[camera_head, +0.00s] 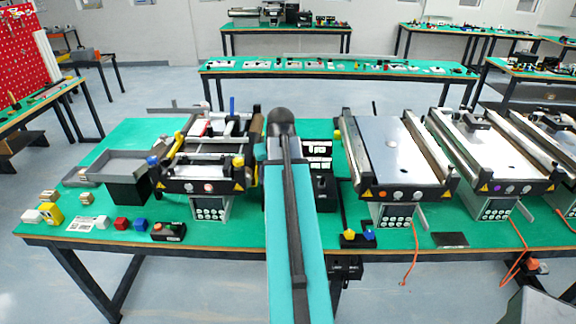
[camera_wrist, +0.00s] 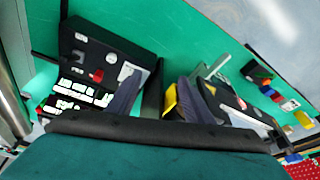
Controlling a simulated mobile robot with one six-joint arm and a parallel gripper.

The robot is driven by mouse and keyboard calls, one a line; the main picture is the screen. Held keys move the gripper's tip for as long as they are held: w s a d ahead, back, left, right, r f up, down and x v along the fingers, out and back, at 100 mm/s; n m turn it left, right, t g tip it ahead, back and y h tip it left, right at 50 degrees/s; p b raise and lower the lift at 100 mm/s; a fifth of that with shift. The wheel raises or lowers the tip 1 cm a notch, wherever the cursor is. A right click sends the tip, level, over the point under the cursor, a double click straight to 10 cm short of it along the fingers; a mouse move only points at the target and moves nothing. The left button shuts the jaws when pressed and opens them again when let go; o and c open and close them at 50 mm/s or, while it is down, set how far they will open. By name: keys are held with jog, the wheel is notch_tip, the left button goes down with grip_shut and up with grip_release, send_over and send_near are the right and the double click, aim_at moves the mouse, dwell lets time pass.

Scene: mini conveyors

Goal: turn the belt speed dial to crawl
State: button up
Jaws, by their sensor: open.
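A dark control box (camera_wrist: 85,50) lies at the upper left of the wrist view. It carries a red button (camera_wrist: 98,75) and several pale round parts, one of them a whitish round knob (camera_wrist: 126,71) at the box's right end. I cannot tell for sure which part is the belt speed dial, and no setting marks are readable. The left finger is close to the box's right end in the picture; contact cannot be told. My arm hides the gripper in the head view.
Mini conveyors (camera_head: 397,150) stand along the green table (camera_head: 250,235). A left conveyor (camera_head: 208,172) with yellow parts is beside my arm. A dark bin (camera_head: 128,190), small blocks (camera_head: 121,224) and a dark handset (camera_head: 169,231) are at left. Orange cables (camera_head: 414,250) hang at the front.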

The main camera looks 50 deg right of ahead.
jog(key=w+a+f+n+g+y, duration=0.1)
jog(key=w+a+f, duration=0.2)
jog(key=a+f, duration=0.5)
jog(key=w+a+f+n, duration=0.2)
jog(key=w+a+f, duration=0.25)
jog(key=a, duration=0.65)
jog(key=w+a+f+n+g+y, duration=0.1)
jog(key=w+a+f, duration=0.1)
jog(key=a+f, duration=0.6)
jog(key=s+a+f+n+g+b, duration=0.15)
jog(key=s+a+f, duration=0.25)
jog(key=a+f, duration=0.85)
jog(key=s+a+f+g+b, duration=0.2)
jog(key=s+a+f+b, duration=0.1)
jog(key=s+f, duration=0.9)
jog(key=s+a+f+n+g+b, duration=0.1)
jog(key=s+a+f+g+b, duration=0.2)
jog(key=s+f, duration=1)
jog(key=shift+s+a+b, duration=0.15)
jog(key=shift+s+b, duration=0.2)
jog(key=shift+b, duration=0.9)
jog(key=shift+g, duration=0.25)
jog(key=shift+c, duration=0.5)
